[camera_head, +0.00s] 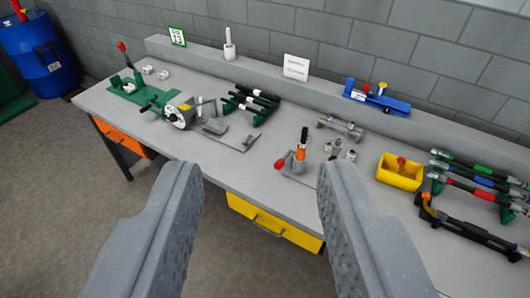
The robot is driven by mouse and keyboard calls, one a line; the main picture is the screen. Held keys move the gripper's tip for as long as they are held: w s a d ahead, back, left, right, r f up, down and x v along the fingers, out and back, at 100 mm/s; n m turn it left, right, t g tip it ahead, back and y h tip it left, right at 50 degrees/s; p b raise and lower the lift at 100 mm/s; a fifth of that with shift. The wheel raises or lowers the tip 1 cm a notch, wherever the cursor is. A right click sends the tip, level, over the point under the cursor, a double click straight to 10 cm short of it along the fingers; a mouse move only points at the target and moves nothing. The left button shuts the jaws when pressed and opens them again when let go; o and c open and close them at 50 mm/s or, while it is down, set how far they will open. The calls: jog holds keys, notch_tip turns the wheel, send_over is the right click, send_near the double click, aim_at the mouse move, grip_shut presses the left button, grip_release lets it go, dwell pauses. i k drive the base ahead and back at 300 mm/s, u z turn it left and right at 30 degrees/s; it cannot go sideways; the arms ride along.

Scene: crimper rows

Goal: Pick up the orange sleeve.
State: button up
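A small orange sleeve (302,152) stands upright at the middle of the workbench, around or just below a black rod on a grey base plate. A lever with a red knob (281,164) is beside it at the left. My gripper (258,175) is open and empty, with its two grey fingers wide apart in the foreground. The sleeve is beyond the fingertips, between them and nearer the right one. The sleeve's lower end is partly hard to make out.
Small metal parts (337,146) stand right of the sleeve. A yellow bin (400,177) and coloured tools (470,180) are farther right. The front middle of the bench is clear.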

aim_at(300, 153)
jog(key=u, duration=0.15)
jog(key=i, duration=1)
jog(key=z, duration=0.1)
